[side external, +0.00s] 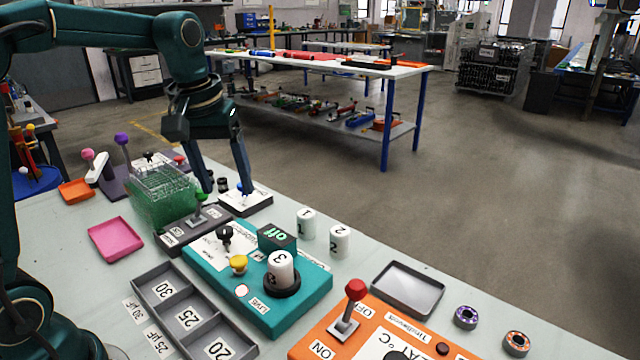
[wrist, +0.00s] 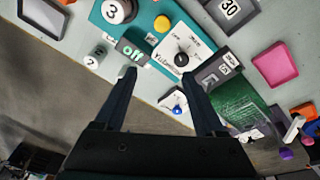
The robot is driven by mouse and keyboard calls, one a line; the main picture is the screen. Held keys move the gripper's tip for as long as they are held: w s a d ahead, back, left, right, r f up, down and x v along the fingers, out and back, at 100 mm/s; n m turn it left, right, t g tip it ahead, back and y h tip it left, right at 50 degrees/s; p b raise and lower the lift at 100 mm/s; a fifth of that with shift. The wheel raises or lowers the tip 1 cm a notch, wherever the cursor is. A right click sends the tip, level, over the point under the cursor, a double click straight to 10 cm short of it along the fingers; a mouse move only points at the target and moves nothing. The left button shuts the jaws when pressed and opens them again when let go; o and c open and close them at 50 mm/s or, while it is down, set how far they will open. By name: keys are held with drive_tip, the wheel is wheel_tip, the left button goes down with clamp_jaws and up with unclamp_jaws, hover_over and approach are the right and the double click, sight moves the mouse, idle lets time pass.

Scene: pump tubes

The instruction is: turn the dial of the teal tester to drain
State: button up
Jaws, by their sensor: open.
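The teal tester (side external: 205,278) lies on the table in the side external view, and its teal top (wrist: 178,12) shows in the wrist view. Its black dial (side external: 224,238) sits on a white plate with small labels I cannot read; the dial also shows in the wrist view (wrist: 181,59). The display (side external: 276,237) reads "off" in green. A white cylinder marked 3 (side external: 281,266) stands in the tester's black round holder. My gripper (side external: 226,188) is open and empty, pointing down behind the dial, near the white switch box. In the wrist view its fingertips (wrist: 160,77) are spread apart.
The white box with a blue toggle (side external: 245,198) is close to the fingers. A yellow button (side external: 239,264) and two white cylinders (side external: 308,223) are near the dial.

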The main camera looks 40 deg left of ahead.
drive_tip(key=n+g, duration=0.2)
hover_over(224, 229)
drive_tip(key=shift+h, duration=0.3)
wheel_tip(224, 229, down, 7)
drive_tip(key=shift+d+f, duration=0.15)
drive_tip(key=shift+f, duration=2.6)
clamp_jaws()
